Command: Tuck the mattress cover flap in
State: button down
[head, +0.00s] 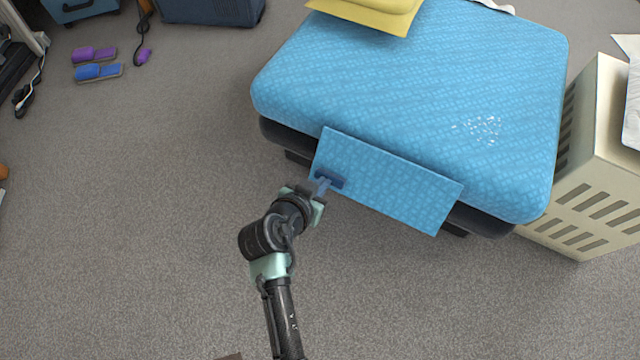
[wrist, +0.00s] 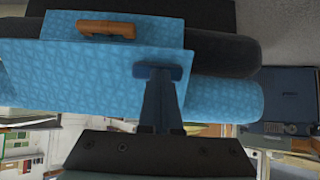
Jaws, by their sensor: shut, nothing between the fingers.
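The blue patterned mattress (head: 400,85) lies on a dark base. Its cover flap (head: 390,180) is a flat blue panel sticking out from the near side, over the dark base edge. My gripper (head: 326,182) is shut and empty, at the left end of the flap in the head view. In the wrist view the flap (wrist: 85,65) fills the upper middle, and my gripper (wrist: 158,72) is in front of it, seeming to touch or nearly touch it. An orange-brown bar (wrist: 105,29) shows against the flap there.
A cream slotted crate (head: 590,170) stands close against the mattress's right side. Yellow folded cloth (head: 375,12) lies on the mattress's far edge. Purple and blue brushes (head: 97,71) and a dark cable lie on the carpet at far left. The carpet around my arm is clear.

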jog(key=f, duration=0.1)
jog(key=w+f, duration=0.1)
jog(key=d+f+b, duration=0.1)
jog(key=shift+w, duration=0.35)
jog(key=shift+b+x, duration=0.55)
jog(key=shift+x, duration=0.95)
jog(key=shift+a, duration=0.1)
